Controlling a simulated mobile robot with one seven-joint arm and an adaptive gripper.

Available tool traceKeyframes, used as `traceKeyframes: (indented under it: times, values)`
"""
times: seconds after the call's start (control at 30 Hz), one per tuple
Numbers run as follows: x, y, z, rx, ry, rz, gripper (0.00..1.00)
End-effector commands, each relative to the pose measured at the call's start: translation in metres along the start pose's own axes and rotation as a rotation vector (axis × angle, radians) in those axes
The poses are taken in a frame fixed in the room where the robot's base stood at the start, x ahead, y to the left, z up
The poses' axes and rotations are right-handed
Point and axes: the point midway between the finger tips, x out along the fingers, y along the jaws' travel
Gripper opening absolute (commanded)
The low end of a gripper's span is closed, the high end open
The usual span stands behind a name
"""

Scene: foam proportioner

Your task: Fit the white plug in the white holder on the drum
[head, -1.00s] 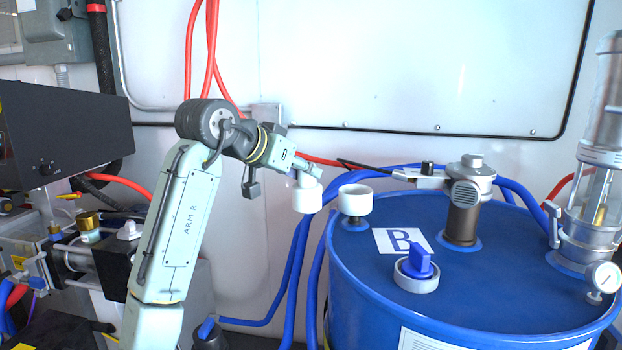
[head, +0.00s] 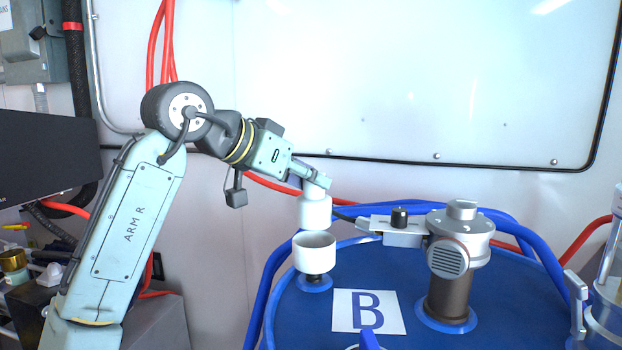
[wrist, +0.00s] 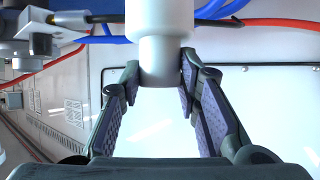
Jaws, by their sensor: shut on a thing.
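The white plug (head: 315,212) is a short white cylinder hanging below my gripper (head: 316,181). The white holder (head: 314,256) is an open-topped white cup on a dark stem at the left edge of the blue drum (head: 400,270). In the head view the plug appears over the holder's mouth, with its lower end close to the rim; I cannot tell whether they touch. In the wrist view my gripper (wrist: 160,68) is shut on the narrower part of the plug (wrist: 160,58), one finger on each side. The holder's inside is mostly hidden.
A grey and brown pump fitting (head: 455,262) with a side arm (head: 392,232) stands on the drum to the right. A label marked B (head: 368,311) lies on the drum lid. Blue hoses (head: 268,285) run behind and left of the drum.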

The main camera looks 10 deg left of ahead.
Motion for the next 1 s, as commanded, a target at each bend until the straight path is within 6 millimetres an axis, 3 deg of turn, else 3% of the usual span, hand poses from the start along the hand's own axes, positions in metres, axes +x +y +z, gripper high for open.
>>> traceKeyframes:
  times: [0.27, 0.7, 1.0]
  values:
    - [0.005, 0.0, 0.009, -0.001, 0.0, -0.001, 0.0]
    - [0.026, 0.0, 0.047, -0.002, 0.001, -0.002, 0.0]
    - [0.028, 0.0, 0.051, -0.001, 0.001, -0.002, 0.0]
